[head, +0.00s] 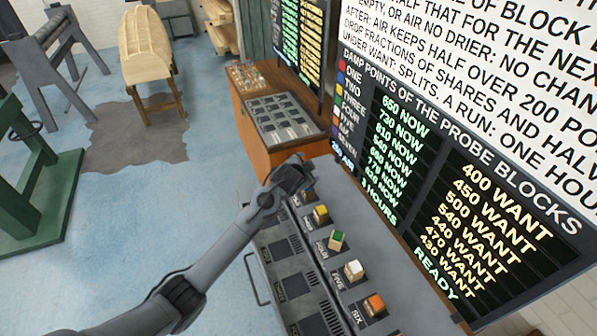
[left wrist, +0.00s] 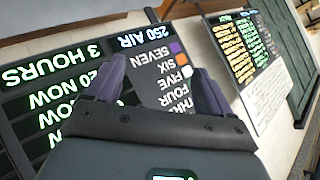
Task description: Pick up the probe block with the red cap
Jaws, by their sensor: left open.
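No red-capped block shows in either view; the spot at the far end of the block row is hidden behind my left gripper (head: 292,176). That gripper is open over the far end of the grey bench (head: 283,253). In the left wrist view its two dark fingers (left wrist: 157,80) stand apart with no block between them. A blue-capped block (head: 309,194) shows partly beside the gripper. Nearer along the row stand the yellow (head: 321,213), green (head: 337,239), white (head: 354,269) and orange (head: 375,304) blocks. My right gripper is not in view.
A lit board (head: 450,190) stands upright close behind the row; its damp-point lines fill much of the left wrist view (left wrist: 60,100). An orange cabinet (head: 262,137) with a grey panel (head: 284,120) stands beyond the bench.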

